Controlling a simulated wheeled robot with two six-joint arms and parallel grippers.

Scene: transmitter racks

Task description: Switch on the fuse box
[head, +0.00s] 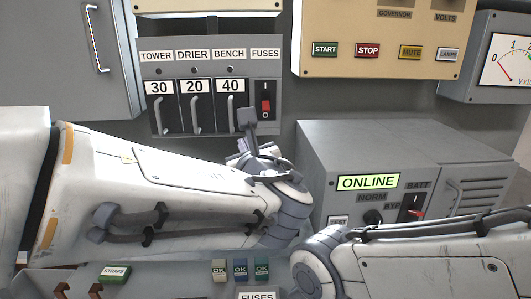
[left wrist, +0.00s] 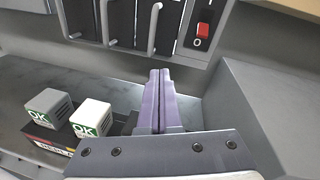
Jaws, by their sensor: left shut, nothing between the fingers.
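The fuse box (head: 208,75) is a grey panel with labels TOWER, DRIER, BENCH and FUSES. Under FUSES is a red rocker switch (head: 266,104) in a black frame, with an O below it. In the left wrist view the red switch (left wrist: 202,31) shows at the upper right, beyond the fingertips. My left gripper (head: 241,147) is mostly hidden by its own wrist, below and left of the switch. Its purple fingers (left wrist: 160,85) are shut and empty, apart from the switch. My right arm enters from the right; its gripper is out of view.
Three handled fuse units labelled 30, 20 and 40 sit left of the switch. A grey ONLINE unit (head: 330,150) stands at the right. Small OK blocks (left wrist: 92,117) lie on the ledge below. A START/STOP panel (head: 385,68) is at the upper right.

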